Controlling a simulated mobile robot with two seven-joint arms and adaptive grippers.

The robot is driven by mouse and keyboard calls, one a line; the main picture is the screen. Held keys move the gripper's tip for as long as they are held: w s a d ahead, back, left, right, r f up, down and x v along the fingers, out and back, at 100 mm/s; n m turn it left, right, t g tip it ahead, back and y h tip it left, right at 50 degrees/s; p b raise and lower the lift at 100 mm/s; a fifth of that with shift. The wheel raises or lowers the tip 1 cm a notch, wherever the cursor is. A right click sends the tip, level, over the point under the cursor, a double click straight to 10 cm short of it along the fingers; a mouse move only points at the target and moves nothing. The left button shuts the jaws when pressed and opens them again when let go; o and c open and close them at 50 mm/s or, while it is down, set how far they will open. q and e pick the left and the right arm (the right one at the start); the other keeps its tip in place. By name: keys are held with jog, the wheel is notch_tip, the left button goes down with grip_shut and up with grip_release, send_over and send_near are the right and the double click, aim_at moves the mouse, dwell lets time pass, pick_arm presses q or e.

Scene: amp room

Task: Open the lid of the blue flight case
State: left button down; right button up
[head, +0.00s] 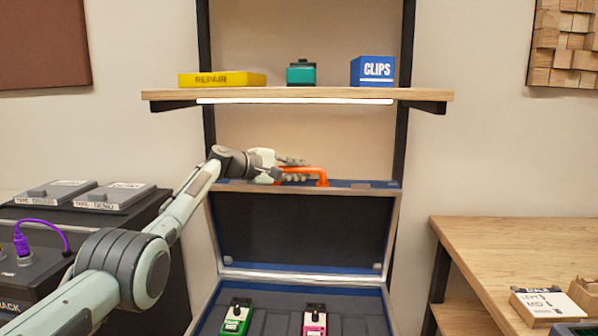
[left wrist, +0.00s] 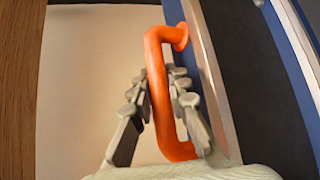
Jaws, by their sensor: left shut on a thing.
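The blue flight case (head: 300,274) stands in the middle of the head view with its lid (head: 305,229) raised, leaning upright and a little back. The lid's dark inner lining faces me. An orange handle (head: 322,175) sits on the lid's upper edge. My left gripper (head: 291,174) is shut on this handle at the lid's top edge. In the left wrist view the fingers lie on both sides of the orange handle (left wrist: 157,90), beside the lid's metal edge (left wrist: 212,75). My right gripper is not in view.
Green (head: 237,316) and pink (head: 315,320) pedals sit in the case. A shelf (head: 300,94) above holds a yellow box (head: 221,79), a teal pedal (head: 301,73) and a blue CLIPS box (head: 372,71). A wooden table (head: 520,250) stands right; a dark amp (head: 130,225) stands left.

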pick_arm(q)
jog(key=shift+a+r, duration=0.15)
jog(key=shift+r, duration=0.1)
jog(key=c, duration=1.5)
grip_release()
jog(key=shift+o, duration=0.3)
jog(key=shift+f, duration=0.1)
jog(key=v, duration=1.2)
